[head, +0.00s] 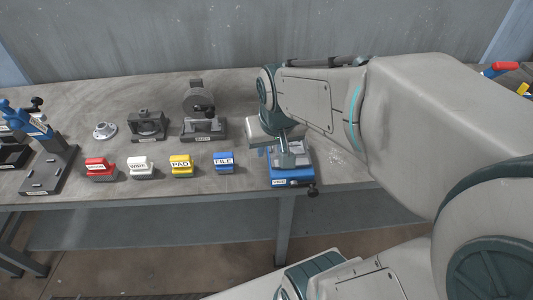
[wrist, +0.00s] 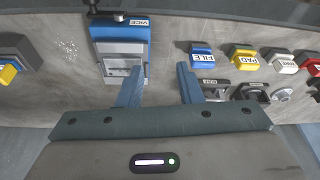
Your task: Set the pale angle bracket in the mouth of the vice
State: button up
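The blue vice (head: 291,181) stands at the table's front edge, partly behind my arm in the head view. In the wrist view the vice (wrist: 121,33) is at upper left, with its label and grey metal jaws showing. A pale grey piece (wrist: 122,71) lies within the vice's outline there; I cannot tell whether it is the angle bracket or part of the jaws. My gripper (wrist: 155,75) is open, its two blue fingers apart with bare table between them. The left finger overlaps the vice's lower right corner in the wrist view. Contact cannot be told.
Blue FILE (head: 223,162), yellow PAD (head: 181,168), white (head: 140,168) and red (head: 100,170) blocks line the front of the table. Behind stand a round flange (head: 105,131) and two dark fixtures (head: 148,124) (head: 203,128). A blue-handled clamp fixture (head: 48,170) stands left.

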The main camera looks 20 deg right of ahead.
jog(key=s+a+n, duration=0.1)
jog(key=s+a, duration=0.2)
jog(key=s, duration=0.3)
jog(key=shift+s+g, duration=0.25)
jog(key=shift+g, duration=0.15)
